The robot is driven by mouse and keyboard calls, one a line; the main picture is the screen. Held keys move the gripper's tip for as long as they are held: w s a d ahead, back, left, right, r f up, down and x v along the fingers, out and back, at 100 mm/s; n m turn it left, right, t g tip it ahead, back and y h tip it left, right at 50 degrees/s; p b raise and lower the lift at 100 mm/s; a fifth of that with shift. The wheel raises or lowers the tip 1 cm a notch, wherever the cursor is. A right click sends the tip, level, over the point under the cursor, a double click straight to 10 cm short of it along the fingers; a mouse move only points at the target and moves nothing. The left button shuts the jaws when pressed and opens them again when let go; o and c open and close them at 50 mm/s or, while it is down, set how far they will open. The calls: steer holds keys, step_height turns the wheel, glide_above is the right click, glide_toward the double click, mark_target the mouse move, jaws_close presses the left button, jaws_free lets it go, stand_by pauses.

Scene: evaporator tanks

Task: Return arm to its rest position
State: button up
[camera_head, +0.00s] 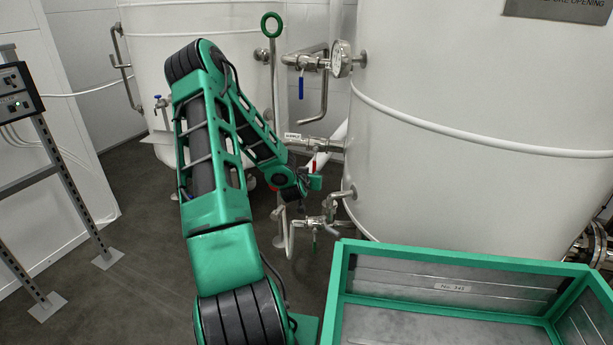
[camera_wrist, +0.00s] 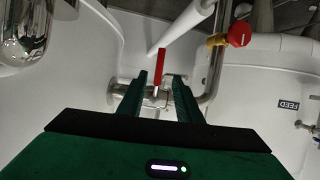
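My arm is green and black. It rises from the bottom of the head view, bends at the upper left and reaches down toward the pipes of the large white tank (camera_head: 480,150). My gripper (camera_head: 314,183) is at the valves left of that tank, small and partly hidden by my wrist. In the wrist view my gripper (camera_wrist: 164,76) has its two green fingers apart, with nothing held between them. A red valve handle (camera_wrist: 160,67) shows in line with the gap, seemingly beyond the fingertips; I cannot tell how far.
A labelled pipe with a red handle (camera_head: 315,163) is just above my gripper, and a sampling valve (camera_head: 318,222) is below. A gauge (camera_head: 341,59) and blue-handled valve (camera_head: 301,88) are higher. A green-framed crate (camera_head: 445,257) stands at lower right.

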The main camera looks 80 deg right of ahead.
steer(key=shift+w, duration=0.15)
steer(key=w+a+r+n+t+y, duration=0.15)
steer(key=w+a+r+y, duration=0.25)
steer(key=w+a, duration=0.75)
steer(key=w+a+r+n+t+y, duration=0.1)
steer(key=w+a+r+n+y, duration=0.25)
steer(key=w+a, duration=0.8)
steer(key=a+r+n+y, duration=0.1)
steer(key=a+r+y, duration=0.1)
steer(key=a, duration=0.6)
steer(key=a+r+n+y, duration=0.1)
steer(key=a+r, duration=0.2)
steer(key=a, duration=0.6)
steer(key=s+a+r+n+g+y, duration=0.1)
steer(key=s+a, duration=0.3)
steer(key=a, duration=0.4)
steer(key=s+a+r+n+g+y, duration=0.1)
steer(key=s+a+r+n+y, duration=0.1)
steer(key=s+a, duration=0.3)
steer(key=a+r+n, duration=0.1)
steer(key=a, duration=0.2)
steer(key=shift+r+n, duration=0.25)
steer(key=shift+n, duration=0.15)
steer(key=shift+a, duration=0.1)
